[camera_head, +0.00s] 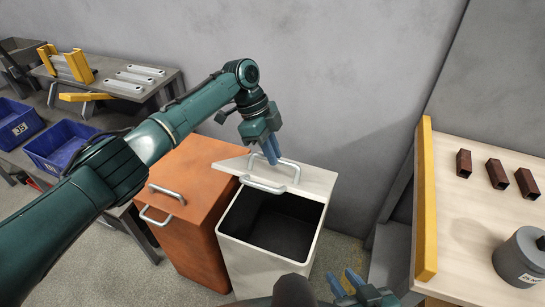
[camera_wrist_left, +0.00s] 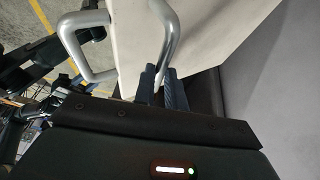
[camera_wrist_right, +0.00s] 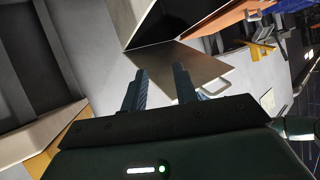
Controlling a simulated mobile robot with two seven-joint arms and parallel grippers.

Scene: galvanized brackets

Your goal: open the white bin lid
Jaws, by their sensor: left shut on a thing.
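The white bin (camera_head: 262,262) stands beside an orange bin, its dark inside showing. Its white lid (camera_head: 318,180) is raised at the back of the opening; it also shows in the left wrist view (camera_wrist_left: 215,35). My left gripper (camera_head: 272,150) is at the lid's upper part, shut on a metal bar handle (camera_head: 291,167). In the left wrist view the fingers (camera_wrist_left: 160,85) meet the bar's end. A second bar handle (camera_head: 262,186) shows nearer the opening. My right gripper (camera_head: 350,283) is open and empty beside the white bin; its parted fingers show in the right wrist view (camera_wrist_right: 158,85).
The orange bin (camera_head: 190,235) is closed, close at the left. A wooden-topped table (camera_head: 470,225) with a yellow edge, brown blocks (camera_head: 496,174) and a grey weight (camera_head: 520,260) stands right. Blue crates (camera_head: 58,148) and a bracket table (camera_head: 150,92) are left. A grey wall is behind.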

